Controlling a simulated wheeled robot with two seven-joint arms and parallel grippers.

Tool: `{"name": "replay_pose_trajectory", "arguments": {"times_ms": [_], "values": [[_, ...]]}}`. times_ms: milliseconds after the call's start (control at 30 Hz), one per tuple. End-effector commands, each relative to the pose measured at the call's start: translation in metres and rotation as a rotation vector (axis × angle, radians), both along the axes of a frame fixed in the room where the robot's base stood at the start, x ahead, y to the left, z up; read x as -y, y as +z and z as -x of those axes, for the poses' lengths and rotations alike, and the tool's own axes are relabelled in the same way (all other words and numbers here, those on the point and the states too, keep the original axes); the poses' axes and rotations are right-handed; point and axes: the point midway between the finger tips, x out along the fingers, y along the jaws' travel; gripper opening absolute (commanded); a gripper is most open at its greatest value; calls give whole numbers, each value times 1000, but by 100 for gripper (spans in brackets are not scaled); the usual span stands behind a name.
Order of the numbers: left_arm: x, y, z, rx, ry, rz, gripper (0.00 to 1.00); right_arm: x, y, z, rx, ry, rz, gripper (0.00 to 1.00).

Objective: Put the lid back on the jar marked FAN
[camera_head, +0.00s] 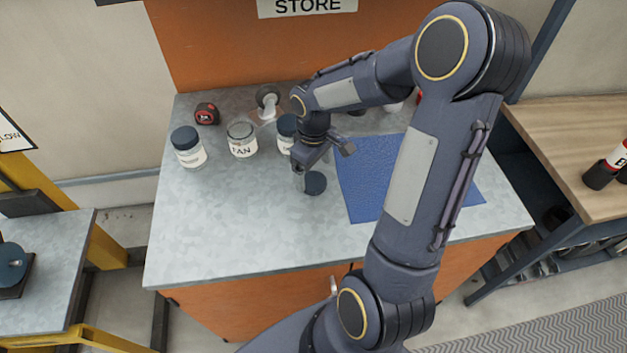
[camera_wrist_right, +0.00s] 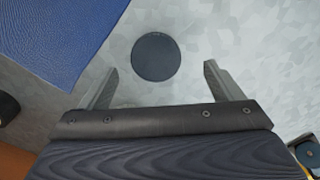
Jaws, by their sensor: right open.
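The jar marked FAN (camera_head: 242,141) stands upright and uncovered on the grey metal worktop (camera_head: 230,220). A round dark lid (camera_head: 315,183) lies flat on the worktop to the right of the jar, near the blue mat. My right gripper (camera_head: 305,178) is above the worktop beside the lid, pointing down. In the right wrist view the lid (camera_wrist_right: 156,57) lies just beyond and between the two spread fingers of my right gripper (camera_wrist_right: 158,85), which hold nothing. My left gripper is not in view.
A jar with a dark lid (camera_head: 187,147) stands left of the FAN jar. Another dark-lidded jar (camera_head: 287,130) is partly hidden behind my right wrist. A red tape measure (camera_head: 207,113) lies at the back. The blue mat (camera_head: 369,175) covers the right side. The front left worktop is clear.

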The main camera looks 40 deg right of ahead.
Motion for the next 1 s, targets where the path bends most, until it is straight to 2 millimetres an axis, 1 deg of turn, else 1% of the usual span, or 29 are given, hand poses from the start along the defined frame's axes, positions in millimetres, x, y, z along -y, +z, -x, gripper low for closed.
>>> {"name": "replay_pose_trajectory", "arguments": {"times_ms": [100, 200, 300, 400, 667, 700, 1000], "values": [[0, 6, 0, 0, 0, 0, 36, 3, -17, -4, -7, 0, -2, 86], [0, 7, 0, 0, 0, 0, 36, 4, -33, -6, -6, -1, -2, 86], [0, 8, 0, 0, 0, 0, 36, 4, -43, -6, -2, 0, -1, 86], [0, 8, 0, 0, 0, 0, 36, 5, -46, -6, -1, 0, -1, 86], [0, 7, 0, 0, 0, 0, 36, 4, -45, -6, 0, -1, 0, 86], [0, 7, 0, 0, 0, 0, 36, 4, -45, -6, 0, -1, 0, 85], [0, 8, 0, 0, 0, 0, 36, 4, -45, -6, 0, -1, -1, 46]]}}
